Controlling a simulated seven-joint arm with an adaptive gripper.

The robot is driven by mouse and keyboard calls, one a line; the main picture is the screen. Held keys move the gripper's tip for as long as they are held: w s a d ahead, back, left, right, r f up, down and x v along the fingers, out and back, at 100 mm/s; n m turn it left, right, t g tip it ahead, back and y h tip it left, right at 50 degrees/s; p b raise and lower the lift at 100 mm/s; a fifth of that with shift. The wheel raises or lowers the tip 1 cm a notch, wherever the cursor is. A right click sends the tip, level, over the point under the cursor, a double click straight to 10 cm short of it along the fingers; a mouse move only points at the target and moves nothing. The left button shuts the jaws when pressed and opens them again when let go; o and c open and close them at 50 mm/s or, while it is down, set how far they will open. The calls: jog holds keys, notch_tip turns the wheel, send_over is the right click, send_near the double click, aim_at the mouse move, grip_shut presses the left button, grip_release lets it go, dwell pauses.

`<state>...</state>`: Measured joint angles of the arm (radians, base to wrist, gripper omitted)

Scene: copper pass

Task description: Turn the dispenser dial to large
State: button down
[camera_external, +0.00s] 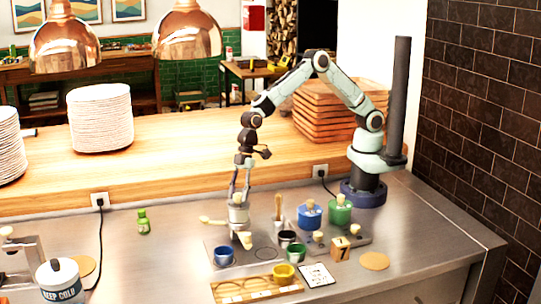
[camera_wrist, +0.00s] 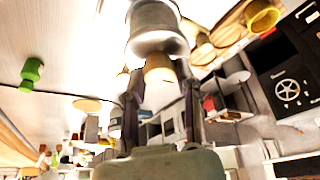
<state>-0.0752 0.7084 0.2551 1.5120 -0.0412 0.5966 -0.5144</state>
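A grey cylindrical dispenser (camera_external: 238,217) stands upright on a flat dark base on the steel counter, with a cream knob (camera_external: 238,199) on top. My gripper (camera_external: 239,187) points down over it, with its two fingers apart on either side of the top knob. In the wrist view, the cream knob (camera_wrist: 159,68) sits between the fingertips, with the grey dispenser body (camera_wrist: 155,22) beyond it. Narrow gaps seem to show beside the knob; I cannot tell if either finger touches it. Two more cream handles or knobs extend left and front of the dispenser. No size marks are legible.
A blue cup (camera_external: 223,256) stands in front of the dispenser. Blue (camera_external: 310,215) and green (camera_external: 340,209) canisters stand to its right, with several small cups nearer. A wooden tray (camera_external: 240,288) lies in front. A green bottle (camera_external: 143,222) stands left, with clear counter around it.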

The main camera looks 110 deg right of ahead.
dwell(0.3)
jog(key=m, duration=0.2)
jog(key=m+t+h, duration=0.1)
jog(key=m, duration=0.1)
jog(key=shift+s+m+h, duration=0.1)
jog(key=shift+m+h, duration=0.2)
jog(key=shift+m, duration=0.1)
jog(key=m+h, duration=0.1)
jog(key=m, duration=0.3)
jog(key=shift+a+f+m+h, duration=0.1)
jog(key=shift+a+m+h, duration=0.05)
jog(key=shift+m+h, duration=0.2)
jog(key=m+h, duration=0.1)
jog(key=m, duration=0.3)
jog(key=shift+h, duration=0.35)
jog(key=shift+a+m+g+h, duration=0.1)
jog(key=shift+m+g+h, duration=0.2)
jog(key=shift+m, duration=0.8)
jog(key=shift+m+g+h, duration=0.2)
jog(key=shift+m+h, duration=0.2)
jog(key=shift+m, duration=0.65)
jog(key=c, duration=0.8)
grip_release()
